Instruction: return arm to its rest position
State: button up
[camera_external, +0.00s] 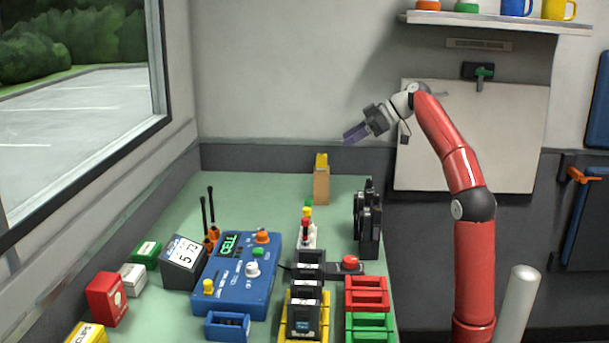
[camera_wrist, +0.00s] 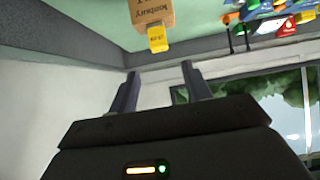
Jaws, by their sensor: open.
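My red arm (camera_external: 473,260) stands to the right of the green table and bends over to the left at its top. My gripper (camera_external: 347,138) is in the air above the far end of the table, pointing left and slightly down. In the wrist view its two dark fingers (camera_wrist: 160,85) are apart with nothing between them. My gripper touches nothing. The wrist view looks tilted, with the table edge at the top.
The green table (camera_external: 245,188) holds a wooden block with a yellow top (camera_external: 321,180), a blue device (camera_external: 237,278), black radios in a yellow charger (camera_external: 304,325), and red (camera_external: 366,292) and green trays (camera_external: 370,327). A wall shelf (camera_external: 490,22) with mugs is above. Air around the gripper is free.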

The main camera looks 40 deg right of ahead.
dwell(0.4)
jog(key=s+a+f+m+h+b, duration=0.2)
jog(key=s+f+m+h, duration=0.7)
jog(key=s+f, duration=1.25)
jog(key=s+a+f+g+y+p, duration=0.1)
jog(key=s+f+g+p, duration=0.1)
jog(key=f, duration=0.8)
jog(key=shift+s+a+f+p, duration=0.25)
jog(key=shift+s+a+p, duration=0.15)
jog(key=shift+s+p, duration=0.6)
jog(key=shift+w, duration=0.15)
